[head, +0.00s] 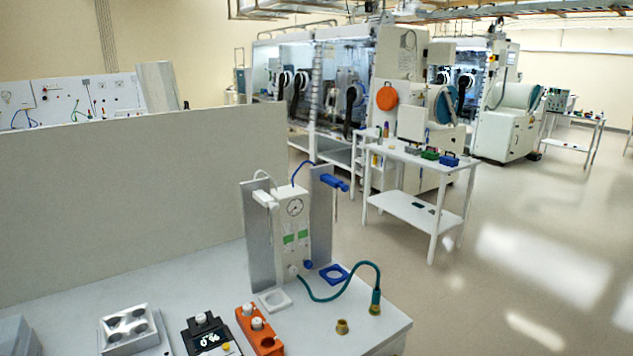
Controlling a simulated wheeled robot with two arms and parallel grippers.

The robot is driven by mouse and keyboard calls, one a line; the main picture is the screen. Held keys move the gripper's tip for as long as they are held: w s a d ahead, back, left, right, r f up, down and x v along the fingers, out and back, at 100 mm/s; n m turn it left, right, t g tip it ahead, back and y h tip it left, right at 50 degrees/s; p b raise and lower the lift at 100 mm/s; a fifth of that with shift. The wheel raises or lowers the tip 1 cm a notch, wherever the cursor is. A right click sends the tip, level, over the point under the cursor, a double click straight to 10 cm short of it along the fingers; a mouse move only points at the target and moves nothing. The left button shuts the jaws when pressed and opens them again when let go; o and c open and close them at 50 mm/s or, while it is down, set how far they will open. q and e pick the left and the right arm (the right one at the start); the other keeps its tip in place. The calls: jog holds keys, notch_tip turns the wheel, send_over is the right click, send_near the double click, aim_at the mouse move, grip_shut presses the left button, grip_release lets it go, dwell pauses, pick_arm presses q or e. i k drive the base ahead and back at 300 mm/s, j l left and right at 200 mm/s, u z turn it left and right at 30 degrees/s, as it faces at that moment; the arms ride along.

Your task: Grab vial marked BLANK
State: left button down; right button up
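No label reading BLANK can be made out. An orange block (268,342) on the near bench holds small white-capped items (257,323), which may be vials; no marking on them is legible. Left of it, a black device (209,338) with a lit display has a pale cap (200,319) on top. On the farther white table (408,160) stand small grey, green and blue blocks, too small to tell what they hold. Neither of my grippers shows.
The near bench (345,300) also carries a gauge apparatus (293,215) with a teal hose, a grey block with round wells (130,326) and a brass fitting (342,327). A grey partition (140,195) stands behind at left. Gloveboxes (345,75) line the back. Open floor (500,220) lies at right.

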aim_at(200, 322)
jog(key=l+u, duration=0.1)
jog(key=u, duration=0.35)
jog(key=i+l+u, duration=0.1)
jog(key=u, duration=0.35)
jog(key=l+u, duration=0.25)
jog(key=u, duration=0.2)
jog(key=l+u, duration=0.15)
jog(key=u, duration=0.25)
jog(key=k+l+u, duration=0.15)
jog(key=l, duration=0.3)
jog(key=l+u, duration=0.2)
jog(key=l, duration=0.25)
jog(key=k+l+u, duration=0.15)
jog(key=l, duration=0.5)
jog(key=i+l, duration=0.15)
jog(key=i, duration=0.2)
